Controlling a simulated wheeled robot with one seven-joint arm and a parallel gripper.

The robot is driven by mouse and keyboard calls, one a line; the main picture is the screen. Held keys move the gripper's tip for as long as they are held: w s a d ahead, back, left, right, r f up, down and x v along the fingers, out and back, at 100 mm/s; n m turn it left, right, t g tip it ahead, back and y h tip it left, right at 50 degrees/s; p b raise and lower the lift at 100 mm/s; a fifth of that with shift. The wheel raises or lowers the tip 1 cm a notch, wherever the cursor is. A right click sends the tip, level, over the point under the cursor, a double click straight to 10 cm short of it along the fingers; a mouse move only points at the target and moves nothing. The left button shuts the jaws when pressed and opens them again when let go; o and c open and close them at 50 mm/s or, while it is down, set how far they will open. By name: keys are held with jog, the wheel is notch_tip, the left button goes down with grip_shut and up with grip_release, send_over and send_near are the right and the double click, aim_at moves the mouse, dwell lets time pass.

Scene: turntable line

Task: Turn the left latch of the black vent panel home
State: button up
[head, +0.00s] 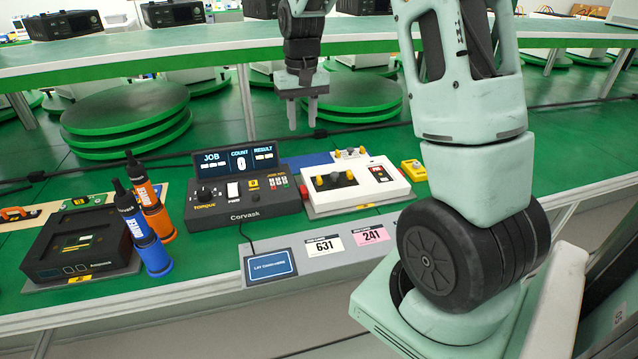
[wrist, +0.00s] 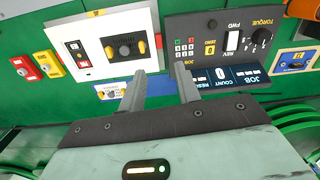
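The black vent panel (head: 335,181) is set in the top of a white unit (head: 376,189) right of the grey Corvask console. Its left yellow latch (head: 319,181) and right yellow latch (head: 350,175) sit at its two sides; their exact turn is too small to tell. The panel (wrist: 124,48) also shows upside down in the wrist view, ahead of the fingertips. My gripper (head: 302,114) hangs above and behind the units, fingers down, apart from them. In the wrist view my gripper (wrist: 160,88) is open, with nothing between its fingers.
The Corvask console (head: 245,196) with its raised display stands left of the white unit. A yellow button box (head: 413,170) is to the right. Blue and orange bottles (head: 150,232) and a black tray unit (head: 78,243) stand at the left. A green shelf (head: 180,52) runs behind.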

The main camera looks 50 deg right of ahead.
jog(key=m, duration=0.1)
send_over(319, 177)
jog(key=f, duration=0.1)
notch_tip(319, 177, down, 17)
jog(key=shift+f, duration=0.15)
grip_shut()
